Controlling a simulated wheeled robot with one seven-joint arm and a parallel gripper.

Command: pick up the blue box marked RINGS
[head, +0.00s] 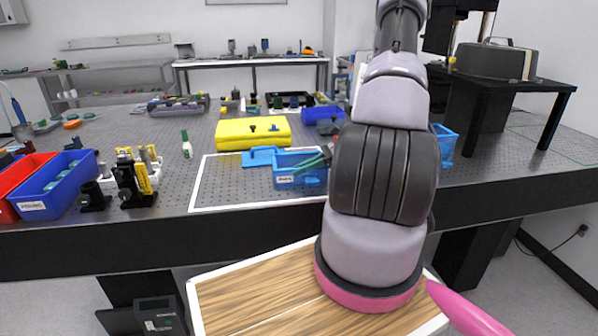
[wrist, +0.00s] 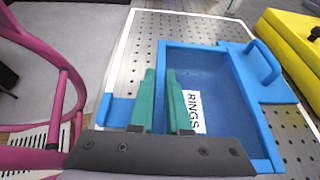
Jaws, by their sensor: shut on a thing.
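The blue box marked RINGS (head: 310,176) is an open, shallow tray-like box with a handle tab, on the perforated table inside a white outline. In the wrist view the blue box (wrist: 225,72) fills the middle, with its white RINGS label (wrist: 194,112) showing beside a finger. My gripper (wrist: 162,82) has green fingers, one on each side of a blue wall of the box, and is shut on it. In the head view the fingers of my gripper (head: 327,156) show at the box's right end, partly hidden by my arm. I cannot tell whether the box is clear of the table.
A yellow case (head: 252,132) lies behind the box. At the left are a red bin (head: 22,185), a blue bin (head: 58,187) and black and yellow fixtures (head: 135,182). A small green-capped bottle (head: 186,147) stands left of the outline. The perforated surface around the box is mostly clear.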

